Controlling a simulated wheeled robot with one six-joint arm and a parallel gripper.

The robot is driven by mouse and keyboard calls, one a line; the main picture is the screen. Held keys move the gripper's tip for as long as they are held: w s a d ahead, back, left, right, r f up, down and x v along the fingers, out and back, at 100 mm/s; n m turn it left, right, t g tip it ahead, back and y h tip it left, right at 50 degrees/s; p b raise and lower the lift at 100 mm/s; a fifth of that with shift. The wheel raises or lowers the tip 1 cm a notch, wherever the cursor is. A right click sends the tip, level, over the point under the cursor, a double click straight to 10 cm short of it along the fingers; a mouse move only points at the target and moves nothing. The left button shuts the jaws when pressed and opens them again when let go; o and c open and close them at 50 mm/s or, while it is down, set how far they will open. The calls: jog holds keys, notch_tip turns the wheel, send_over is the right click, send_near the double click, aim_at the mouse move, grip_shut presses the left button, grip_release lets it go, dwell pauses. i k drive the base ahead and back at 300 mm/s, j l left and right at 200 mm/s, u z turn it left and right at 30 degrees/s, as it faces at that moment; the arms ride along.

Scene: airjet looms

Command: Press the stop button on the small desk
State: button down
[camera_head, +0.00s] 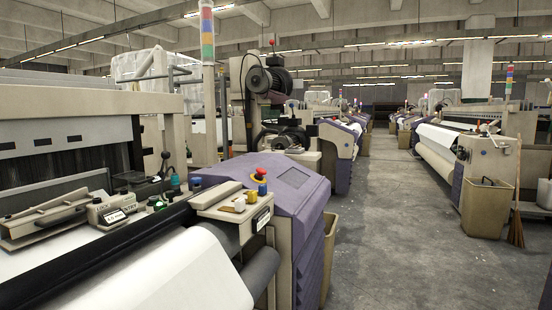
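A small beige control panel (222,203) sits at the right end of the near loom, beside its purple housing. A red mushroom button (261,172) on a yellow base stands at its back right. A blue button (262,189) and pale knobs (240,204) are in front of it, with a white label on the panel's front edge. I cannot tell whether this panel is the small desk; no separate desk with a stop button is clear to me. My gripper is not in view.
The near loom (288,182) with its white cloth roll (185,275) fills the left and front. A grey concrete aisle (385,215) is clear to the right. A beige bin (488,208) and a broom (517,205) stand by the right-hand looms.

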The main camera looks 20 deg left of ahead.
aim_at(260, 171)
jog(key=i, duration=1.95)
jog(key=z, duration=0.45)
